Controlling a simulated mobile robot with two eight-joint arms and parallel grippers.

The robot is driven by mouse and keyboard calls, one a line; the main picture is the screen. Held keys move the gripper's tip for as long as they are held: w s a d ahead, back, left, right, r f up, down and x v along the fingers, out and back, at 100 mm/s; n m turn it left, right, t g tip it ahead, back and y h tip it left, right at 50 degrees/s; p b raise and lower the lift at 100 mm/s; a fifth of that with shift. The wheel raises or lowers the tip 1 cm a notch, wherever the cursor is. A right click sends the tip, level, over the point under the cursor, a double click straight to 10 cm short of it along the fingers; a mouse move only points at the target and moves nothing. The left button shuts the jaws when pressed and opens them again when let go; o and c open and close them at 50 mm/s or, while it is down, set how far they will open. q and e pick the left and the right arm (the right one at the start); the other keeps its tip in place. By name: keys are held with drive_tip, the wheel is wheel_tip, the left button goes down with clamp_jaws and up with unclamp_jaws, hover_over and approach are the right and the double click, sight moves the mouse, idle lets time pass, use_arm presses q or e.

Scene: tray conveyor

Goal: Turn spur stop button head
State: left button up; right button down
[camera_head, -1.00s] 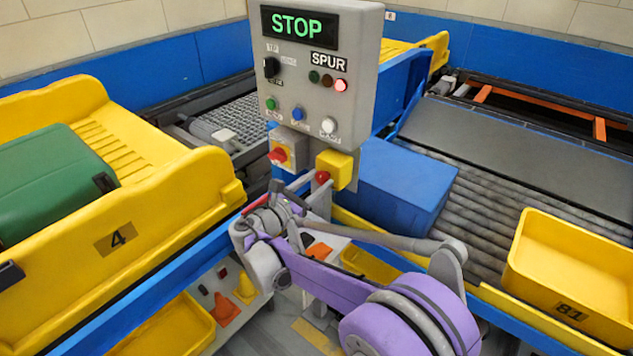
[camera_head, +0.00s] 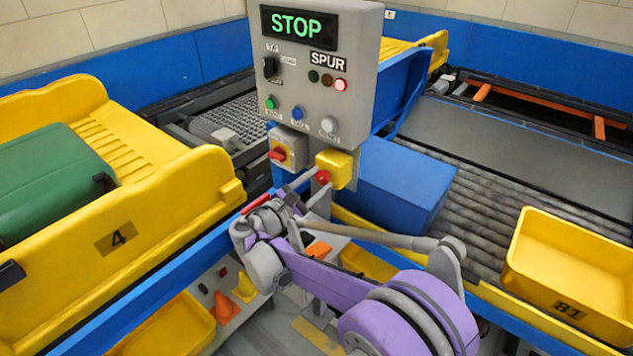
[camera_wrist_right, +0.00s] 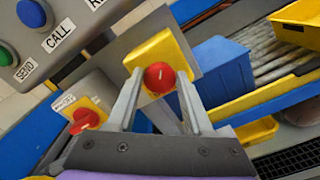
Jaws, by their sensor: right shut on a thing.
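The spur stop button is a round red head (camera_head: 323,177) on a yellow box (camera_head: 342,167) below the grey control panel (camera_head: 310,100). In the right wrist view the red head (camera_wrist_right: 159,77) carries a short pale mark and stands out from its yellow box (camera_wrist_right: 165,52). My right gripper (camera_head: 318,181) reaches up to it from below; in the wrist view its two fingers (camera_wrist_right: 159,84) lie on either side of the head and are shut on it. The panel display reads STOP in green and a red lamp (camera_head: 340,86) is lit. My left gripper is out of view.
A red rotary switch (camera_head: 279,153) on its yellow plate sits just left of the button. A blue box (camera_head: 397,190) stands right behind it. A yellow tote (camera_head: 575,270) lies on the right conveyor, and a yellow tray (camera_head: 150,215) holds a green case (camera_head: 50,185) at left.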

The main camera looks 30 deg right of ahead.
drive_tip(key=shift+c, duration=1.6)
unclamp_jaws()
drive_tip(key=v, duration=1)
drive_tip(key=shift+a, duration=0.4)
drive_tip(key=shift+s, duration=0.1)
